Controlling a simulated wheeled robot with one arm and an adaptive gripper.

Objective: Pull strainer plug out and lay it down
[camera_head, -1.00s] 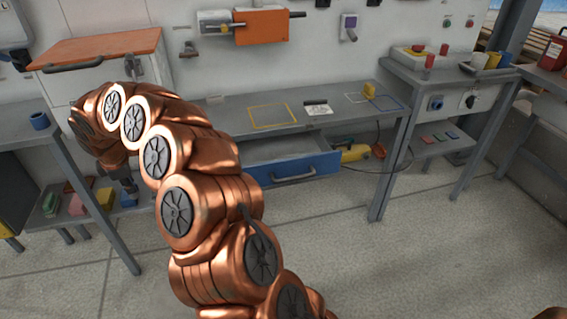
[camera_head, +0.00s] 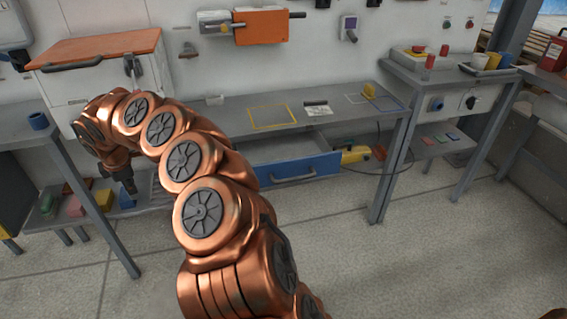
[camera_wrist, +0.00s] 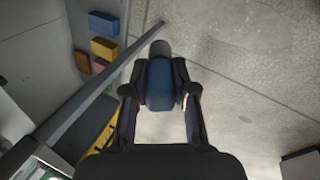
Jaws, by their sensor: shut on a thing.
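In the wrist view my gripper (camera_wrist: 158,92) is shut on a blue piece with a grey rounded end, which I take to be the strainer plug (camera_wrist: 160,82). The plug sits between the two dark fingers, clear of other things in this view, with pale floor behind it. In the head view my gripper (camera_head: 125,182) points down at the left, below the orange-lidded cabinet. The plug is small there and partly hidden, and I cannot make out the socket it came from.
The grey bench (camera_head: 235,112) bears a yellow outlined square (camera_head: 272,118) and a small white fitting (camera_head: 214,99). Its blue drawer (camera_head: 290,172) stands open.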

